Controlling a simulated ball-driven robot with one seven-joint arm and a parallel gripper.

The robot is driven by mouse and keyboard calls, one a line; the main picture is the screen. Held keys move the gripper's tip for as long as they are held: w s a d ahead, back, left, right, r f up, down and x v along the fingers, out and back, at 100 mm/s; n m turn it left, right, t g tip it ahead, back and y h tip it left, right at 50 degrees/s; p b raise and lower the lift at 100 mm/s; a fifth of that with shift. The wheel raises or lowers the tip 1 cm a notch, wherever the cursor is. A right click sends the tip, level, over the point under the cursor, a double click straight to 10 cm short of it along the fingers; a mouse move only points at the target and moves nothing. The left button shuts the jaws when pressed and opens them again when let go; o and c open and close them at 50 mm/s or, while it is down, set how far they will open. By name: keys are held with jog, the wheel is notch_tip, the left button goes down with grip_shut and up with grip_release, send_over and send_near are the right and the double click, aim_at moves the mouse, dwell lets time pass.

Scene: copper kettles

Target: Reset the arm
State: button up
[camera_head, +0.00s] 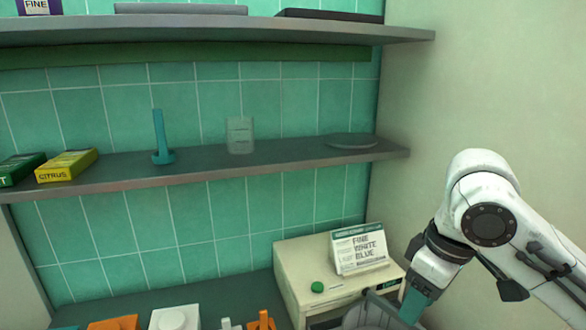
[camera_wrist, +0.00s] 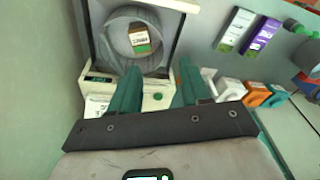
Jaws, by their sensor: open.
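My arm reaches in from the right in the head view, with my gripper (camera_head: 412,304) pointing down at the lower right, in front of the cream cabinet (camera_head: 296,268). In the wrist view my gripper (camera_wrist: 158,80) shows two teal fingers spread apart with nothing held between them. Beyond the fingers is a round grey container (camera_wrist: 112,50) with a small brown, white and green box (camera_wrist: 140,38) inside it. In the head view, the gripper's lower end is partly cut off by the frame edge.
A sign card (camera_head: 358,248) and a green knob-like piece (camera_head: 317,287) sit on the cabinet. The shelf (camera_head: 205,170) holds a yellow box (camera_head: 66,165), a teal stand (camera_head: 160,140), a translucent canister (camera_head: 240,135) and a grey disc (camera_head: 351,141). White and orange items line the bottom.

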jog(key=w+a+f+t+y, duration=0.2)
jog(key=a+t+y, duration=0.15)
jog(key=a, duration=0.55)
notch_tip(320, 180, down, 7)
jog(key=s+m+t+y, duration=0.2)
jog(key=s+m, duration=0.1)
jog(key=m, duration=0.1)
jog(key=s+d+f+m+g+h+b, duration=0.15)
jog(key=s+d+f+h, duration=0.25)
jog(key=s+d+f, duration=0.5)
jog(key=s+d+f+m+h+p, duration=0.1)
jog(key=s+d+f+m+h, duration=0.2)
jog(key=s+d+f, duration=0.6)
jog(key=s+a+f+g+b, duration=0.1)
jog(key=s+f+g+b, duration=0.3)
jog(key=s+f+b, duration=0.5)
notch_tip(320, 180, down, 6)
jog(key=shift+s+a+f, duration=0.1)
jog(key=shift+s+a, duration=0.1)
jog(key=shift+s, duration=1)
jog(key=shift+a, duration=0.1)
jog(key=shift+c, duration=0.4)
